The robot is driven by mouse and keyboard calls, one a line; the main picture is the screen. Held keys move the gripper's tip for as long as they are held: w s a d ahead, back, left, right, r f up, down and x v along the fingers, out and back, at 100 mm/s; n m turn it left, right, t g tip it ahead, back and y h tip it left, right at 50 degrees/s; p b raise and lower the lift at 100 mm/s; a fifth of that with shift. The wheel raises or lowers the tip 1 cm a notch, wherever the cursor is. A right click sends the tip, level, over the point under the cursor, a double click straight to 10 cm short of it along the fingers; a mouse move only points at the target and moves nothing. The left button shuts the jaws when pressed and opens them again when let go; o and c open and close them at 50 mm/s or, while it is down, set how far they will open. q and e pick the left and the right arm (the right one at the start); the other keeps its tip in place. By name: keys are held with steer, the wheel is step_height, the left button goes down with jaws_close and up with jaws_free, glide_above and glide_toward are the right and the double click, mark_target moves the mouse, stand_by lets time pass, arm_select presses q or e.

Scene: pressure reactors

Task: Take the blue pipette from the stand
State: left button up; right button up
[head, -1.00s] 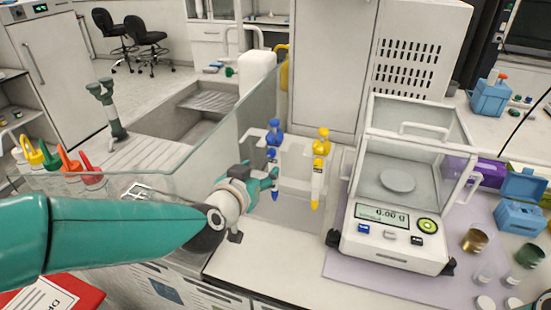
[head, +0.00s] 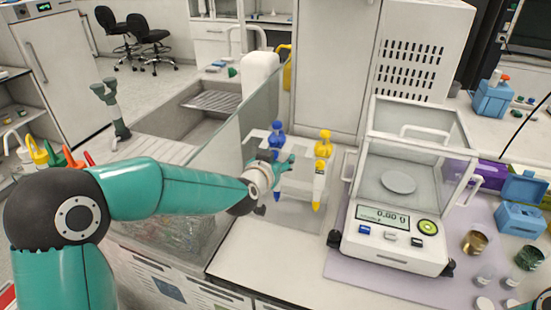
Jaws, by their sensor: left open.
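The blue pipette (head: 277,133) hangs upright in the clear stand (head: 300,186) on the bench, with its blue tip low down. The yellow pipette (head: 322,146) hangs to its right in the same stand. My left gripper (head: 283,167) is at the blue pipette's middle, with its teal fingers around or just in front of the shaft. It is open, and I cannot tell whether it touches the pipette. The gripper hides part of the pipette's body. My right gripper is not in view.
A balance (head: 392,235) with a glass draft shield stands right of the stand. A glass panel (head: 238,115) rises to the left, beside the sink (head: 200,122). Bare bench (head: 265,250) lies in front of the stand.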

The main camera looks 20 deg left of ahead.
arm_select(q)
jaws_close()
steer(key=shift+r, duration=0.1)
steer(key=shift+r, duration=0.1)
stand_by(0.3)
steer(key=shift+r, duration=0.5)
steer(key=shift+s+r, duration=0.15)
steer(key=shift+s, duration=0.05)
steer(key=s+b, duration=0.2)
steer(key=s, duration=1.5)
steer(key=shift+s+a+b, duration=0.3)
steer(key=shift+s, duration=0.05)
